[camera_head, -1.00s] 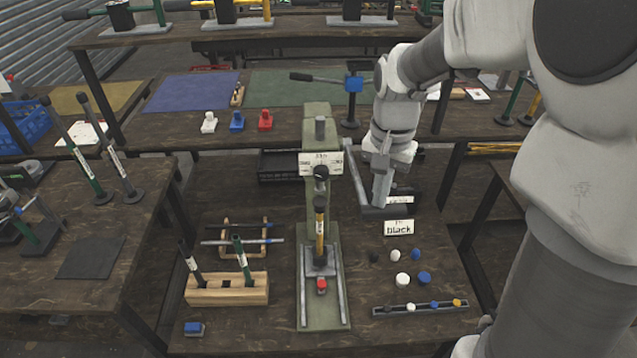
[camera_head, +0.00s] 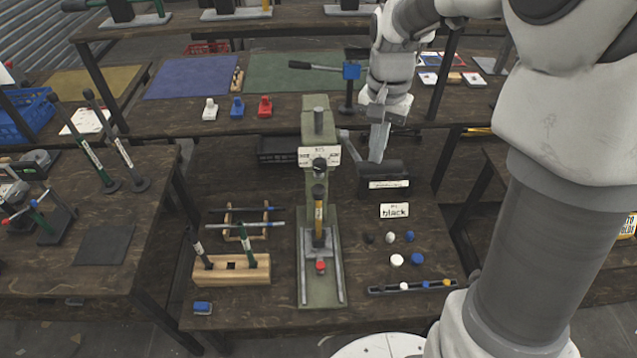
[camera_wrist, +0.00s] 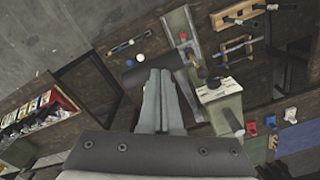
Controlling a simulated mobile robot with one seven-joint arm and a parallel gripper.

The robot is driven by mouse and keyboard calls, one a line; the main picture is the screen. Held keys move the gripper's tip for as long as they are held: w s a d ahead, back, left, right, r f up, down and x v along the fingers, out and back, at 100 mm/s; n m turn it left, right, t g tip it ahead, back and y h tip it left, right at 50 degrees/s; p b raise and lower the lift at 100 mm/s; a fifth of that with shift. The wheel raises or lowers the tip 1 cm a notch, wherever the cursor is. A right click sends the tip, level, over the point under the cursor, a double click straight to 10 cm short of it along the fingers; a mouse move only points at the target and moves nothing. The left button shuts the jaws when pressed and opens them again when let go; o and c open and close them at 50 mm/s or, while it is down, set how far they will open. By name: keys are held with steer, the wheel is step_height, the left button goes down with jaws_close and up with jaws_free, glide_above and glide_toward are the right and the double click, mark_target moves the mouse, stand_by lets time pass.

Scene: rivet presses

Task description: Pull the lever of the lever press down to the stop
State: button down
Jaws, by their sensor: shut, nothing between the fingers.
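The lever press (camera_head: 318,124) is a green column with a white sign, standing on a long rail base (camera_head: 320,290). Its grey lever (camera_head: 347,138) comes off the column's right side and slants down towards a thick dark crossbar handle (camera_head: 372,178). The handle also shows in the wrist view (camera_wrist: 136,77). My gripper (camera_head: 373,161) is shut and empty. Its fingertips (camera_wrist: 160,72) overlap the handle in both views; whether they touch it I cannot tell. The fingers hide part of the handle.
A wooden block (camera_head: 232,271) with upright tools stands left of the press. A sign reading "black" (camera_head: 395,211), several coloured round pieces and a narrow rail (camera_head: 412,287) lie to its right.

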step_height(320, 180, up, 8)
steer(key=w+p, duration=0.1)
steer(key=p, duration=0.4)
steer(key=shift+w+f, duration=0.2)
stand_by(0.9)
steer(key=s+n+t+b, duration=0.5)
steer(key=s+n+b, duration=0.1)
steer(key=s, duration=1.3)
steer(key=shift+s+r+t+b, duration=0.25)
steer(key=shift+s+t+b, duration=0.05)
steer(key=shift+s+b, duration=0.15)
